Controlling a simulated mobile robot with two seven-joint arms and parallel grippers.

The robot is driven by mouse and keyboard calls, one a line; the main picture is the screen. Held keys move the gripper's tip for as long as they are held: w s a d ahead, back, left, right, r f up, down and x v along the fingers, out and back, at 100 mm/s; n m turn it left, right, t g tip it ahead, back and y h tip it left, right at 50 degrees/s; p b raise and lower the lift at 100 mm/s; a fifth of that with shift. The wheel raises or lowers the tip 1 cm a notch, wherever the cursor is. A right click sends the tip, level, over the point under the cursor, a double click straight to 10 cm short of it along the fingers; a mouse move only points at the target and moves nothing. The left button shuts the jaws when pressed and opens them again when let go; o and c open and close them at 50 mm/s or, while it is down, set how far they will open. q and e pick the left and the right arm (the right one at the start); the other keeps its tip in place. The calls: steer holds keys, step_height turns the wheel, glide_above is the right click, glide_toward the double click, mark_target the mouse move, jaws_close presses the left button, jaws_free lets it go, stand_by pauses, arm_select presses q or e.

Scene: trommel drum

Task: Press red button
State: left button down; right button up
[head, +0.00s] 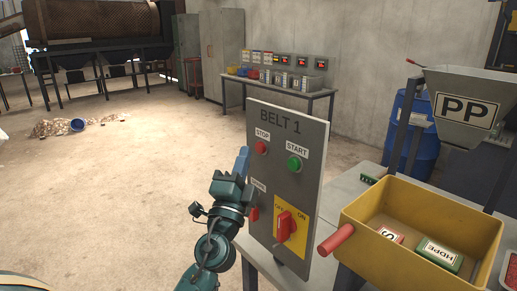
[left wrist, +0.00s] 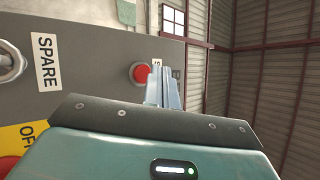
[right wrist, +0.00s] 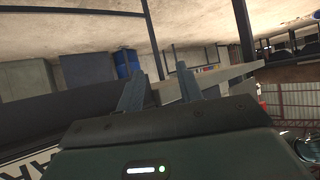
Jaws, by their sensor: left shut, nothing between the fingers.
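A grey upright panel marked BELT 1 (head: 270,193) carries the round red button (head: 261,148) at its upper left, beside a STOP label. A green START button (head: 294,163) sits to its right. My left gripper (head: 241,160) is shut and empty, just left of the red button in the head view. In the left wrist view its closed fingers (left wrist: 163,86) point up beside the red button (left wrist: 138,73), slightly right of it; I cannot tell whether they touch anything. My right gripper (right wrist: 160,90) shows only in the right wrist view, open and empty.
A red rotary switch on a yellow plate (head: 304,211) is lower on the panel. A yellow bin (head: 376,253) with small boxes stands right of it. A blue barrel (head: 418,140) and a PP hopper (head: 464,95) are behind. Open floor (head: 150,170) lies to the left.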

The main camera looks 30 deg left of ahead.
arm_select(q)
steer(key=shift+s+a, duration=0.3)
steer(key=shift+s, duration=0.4)
steer(key=shift+s+a, duration=0.25)
steer(key=shift+s, duration=0.45)
steer(key=shift+s+a, duration=0.3)
steer(key=shift+s, duration=0.4)
arm_select(e)
steer(key=shift+f, duration=0.1)
